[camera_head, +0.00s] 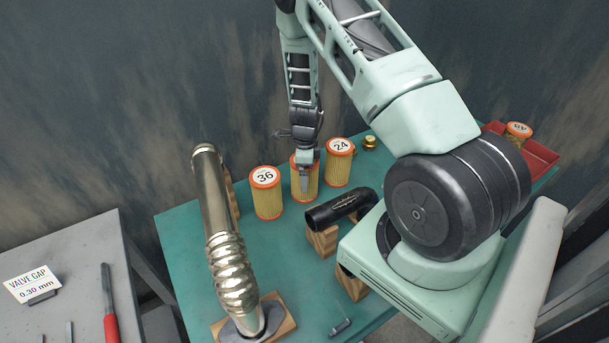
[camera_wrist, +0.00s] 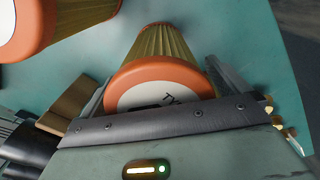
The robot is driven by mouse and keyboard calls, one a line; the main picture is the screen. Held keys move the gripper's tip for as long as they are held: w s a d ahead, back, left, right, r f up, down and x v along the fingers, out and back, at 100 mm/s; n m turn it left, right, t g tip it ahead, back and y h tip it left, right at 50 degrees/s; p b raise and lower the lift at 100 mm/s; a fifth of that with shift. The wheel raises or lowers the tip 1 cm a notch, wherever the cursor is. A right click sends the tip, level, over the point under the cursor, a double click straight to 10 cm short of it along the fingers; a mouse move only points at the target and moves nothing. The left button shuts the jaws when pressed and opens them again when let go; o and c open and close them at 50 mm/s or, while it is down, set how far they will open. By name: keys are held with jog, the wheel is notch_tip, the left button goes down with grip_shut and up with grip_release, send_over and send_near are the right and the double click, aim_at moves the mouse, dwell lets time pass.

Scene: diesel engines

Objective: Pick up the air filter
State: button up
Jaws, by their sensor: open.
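Three air filters with orange end caps and yellow pleated sides stand in a row on the teal table (camera_head: 185,245). The left one (camera_head: 267,197) is marked 36 and the right one (camera_head: 339,165) is marked 24. My gripper (camera_head: 304,188) is down at the middle filter (camera_head: 315,184), whose label it hides in the head view. In the wrist view the middle filter (camera_wrist: 160,82) lies between my two open fingers (camera_wrist: 160,90). Part of its label shows there, but I cannot read it. Whether the fingers touch it I cannot tell.
A black hose (camera_head: 340,208) on wooden blocks lies in front of the filters. A brass fitting (camera_head: 370,143) is behind the 24 filter. A red tray (camera_head: 540,160) with another filter (camera_head: 518,132) is at right.

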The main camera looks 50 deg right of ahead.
jog(key=c, duration=1.1)
jog(key=shift+r, duration=0.1)
